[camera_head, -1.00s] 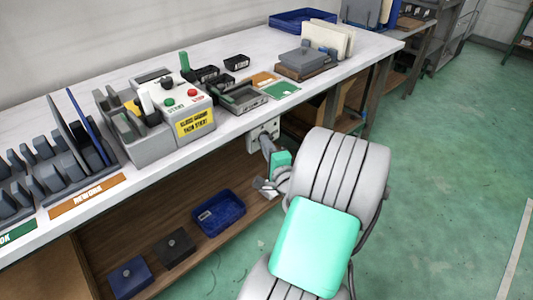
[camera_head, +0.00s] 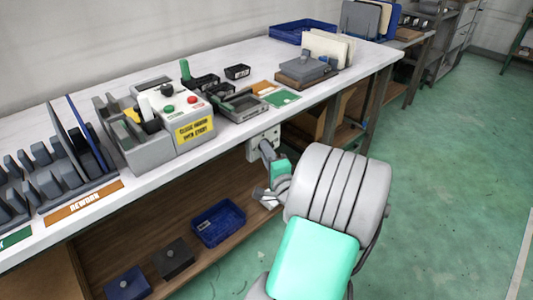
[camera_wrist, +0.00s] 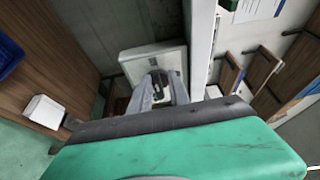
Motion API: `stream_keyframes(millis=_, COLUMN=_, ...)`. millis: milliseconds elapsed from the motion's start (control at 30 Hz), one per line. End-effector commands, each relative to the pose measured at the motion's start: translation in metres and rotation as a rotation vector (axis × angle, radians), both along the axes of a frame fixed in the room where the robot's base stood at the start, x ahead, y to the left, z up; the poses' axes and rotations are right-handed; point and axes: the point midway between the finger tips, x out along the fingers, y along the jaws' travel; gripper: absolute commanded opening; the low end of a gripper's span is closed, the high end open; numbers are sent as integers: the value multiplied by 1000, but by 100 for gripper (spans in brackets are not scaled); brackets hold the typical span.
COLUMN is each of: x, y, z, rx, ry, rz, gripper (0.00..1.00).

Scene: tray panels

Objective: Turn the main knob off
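A light grey panel box (camera_head: 262,146) is fixed under the front edge of the white bench. In the wrist view its pale square face (camera_wrist: 130,62) lies straight ahead. A small dark shape that looks like the main knob (camera_wrist: 163,76) shows on it, partly hidden by the fingers. My gripper (camera_wrist: 160,80) points at the face, its two fingers apart, one on each side of the knob. A gap shows between the fingers; whether they touch the knob is unclear. In the head view the gripper (camera_head: 266,150) is at the box, mostly hidden by my arm.
Above, the bench carries a control box (camera_head: 186,119) with red and green buttons, grey racks and trays. The lower wooden shelf holds a blue bin (camera_head: 218,223) and two dark boxes. Bench legs stand to the right. The green floor (camera_head: 450,170) at right is clear.

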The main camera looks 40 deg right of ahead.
Motion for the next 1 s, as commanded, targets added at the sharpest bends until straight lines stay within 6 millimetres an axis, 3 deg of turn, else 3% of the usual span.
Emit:
stream_keyframes(millis=633, x=-4, y=1, z=-4, rx=3, ry=6, rz=-2, gripper=34)
stream_keyframes(millis=1000, x=-64, y=23, z=-4, rx=4, ry=8, rz=-6, gripper=34)
